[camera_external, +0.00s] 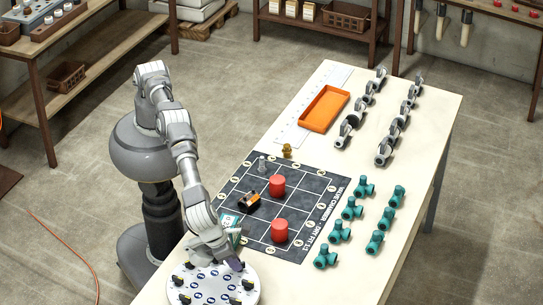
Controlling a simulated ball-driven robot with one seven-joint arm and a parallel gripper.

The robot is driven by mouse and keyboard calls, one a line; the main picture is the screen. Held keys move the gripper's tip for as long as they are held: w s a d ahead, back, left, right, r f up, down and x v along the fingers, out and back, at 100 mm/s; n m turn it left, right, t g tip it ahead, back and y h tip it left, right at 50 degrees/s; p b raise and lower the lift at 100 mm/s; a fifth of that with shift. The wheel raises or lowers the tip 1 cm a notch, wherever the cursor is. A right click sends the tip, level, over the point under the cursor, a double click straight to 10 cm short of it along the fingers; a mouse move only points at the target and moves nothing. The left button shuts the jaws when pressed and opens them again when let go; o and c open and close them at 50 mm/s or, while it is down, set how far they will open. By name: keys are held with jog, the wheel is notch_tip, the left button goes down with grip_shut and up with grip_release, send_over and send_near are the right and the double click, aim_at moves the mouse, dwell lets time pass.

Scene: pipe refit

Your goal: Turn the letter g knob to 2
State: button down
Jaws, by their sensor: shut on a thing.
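A round white panel (212,293) lies at the near left end of the table, partly cut off by the bottom edge. Several dark knobs with yellowish marks stand in a ring on it, such as one knob (248,285) at the right and one (178,281) at the left. The letters and numbers are too small to read, so I cannot tell which knob is g. My gripper (234,264) points down at the panel's far right rim and is shut on a knob there. The gripper mostly hides that knob, and its setting cannot be seen.
Teal valves (339,231), grey fittings (384,152) and an orange tray (325,108) stand farther off. Bare table lies right of the panel.

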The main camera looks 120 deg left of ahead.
jog(key=c, duration=1.2)
grip_release()
jog(key=shift+o, duration=0.2)
